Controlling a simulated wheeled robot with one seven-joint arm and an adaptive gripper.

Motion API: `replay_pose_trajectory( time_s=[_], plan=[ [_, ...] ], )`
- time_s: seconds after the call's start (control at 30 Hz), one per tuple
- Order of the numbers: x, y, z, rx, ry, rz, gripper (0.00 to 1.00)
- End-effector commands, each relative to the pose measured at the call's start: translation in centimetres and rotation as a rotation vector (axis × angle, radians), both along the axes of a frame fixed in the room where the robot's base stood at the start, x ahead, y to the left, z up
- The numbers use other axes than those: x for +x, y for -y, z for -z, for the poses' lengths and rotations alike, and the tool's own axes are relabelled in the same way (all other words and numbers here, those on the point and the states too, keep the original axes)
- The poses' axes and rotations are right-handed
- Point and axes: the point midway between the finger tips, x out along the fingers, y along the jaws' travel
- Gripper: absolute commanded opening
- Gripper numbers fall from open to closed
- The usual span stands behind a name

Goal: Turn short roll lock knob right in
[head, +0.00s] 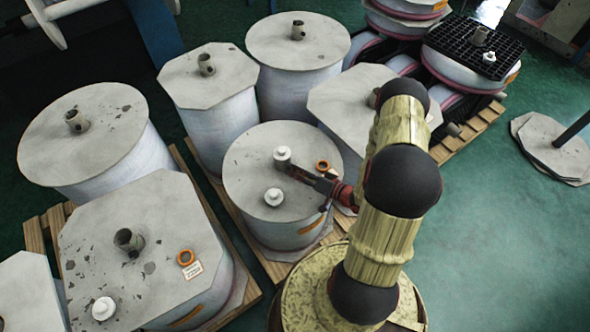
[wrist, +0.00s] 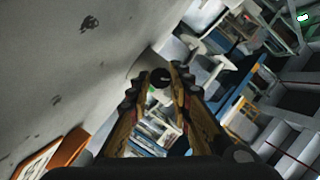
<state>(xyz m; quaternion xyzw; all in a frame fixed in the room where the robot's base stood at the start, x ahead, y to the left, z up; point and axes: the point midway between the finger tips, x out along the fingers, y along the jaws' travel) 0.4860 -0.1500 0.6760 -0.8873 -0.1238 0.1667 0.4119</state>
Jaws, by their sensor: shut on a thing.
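The short roll has a round, scuffed grey top (head: 245,178) and stands in the middle of the head view. A pale core fitting (head: 282,157) rises from its top. My gripper (head: 291,169) reaches in from the right, low over the top, with its tips at this fitting. In the wrist view, my fingers (wrist: 161,86) close on a small dark, round-ended knob (wrist: 162,77) at the side of the pale fitting (wrist: 148,64). The fingers hide most of the knob, so its turn position cannot be told. In the head view it is too small to make out.
A white capped piece (head: 274,197) and an orange ring (head: 322,166) sit on the same top, close to my gripper. Taller rolls with upright core stubs stand around, such as the octagonal one (head: 350,105) behind. Green floor (head: 490,230) is clear at the right.

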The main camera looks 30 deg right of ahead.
Motion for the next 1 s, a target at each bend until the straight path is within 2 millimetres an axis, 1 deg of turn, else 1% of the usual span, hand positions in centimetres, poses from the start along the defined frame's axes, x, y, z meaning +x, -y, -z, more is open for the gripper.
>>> replay_pose_trajectory(
  time_s=[0.2, 0.4, 0.93, 0.97, 1.0],
  plan=[
    [0.02, 0.13, 0.14, 0.115, -0.004, 0.002, 0.0],
    [-0.01, 0.11, 0.18, 0.174, -0.006, 0.002, 0.0],
    [0.02, 0.15, 0.19, 0.195, -0.007, 0.003, 0.0],
    [0.02, 0.15, 0.19, 0.195, -0.007, 0.003, 0.22],
    [0.02, 0.15, 0.19, 0.195, -0.007, 0.003, 0.24]
  ],
)
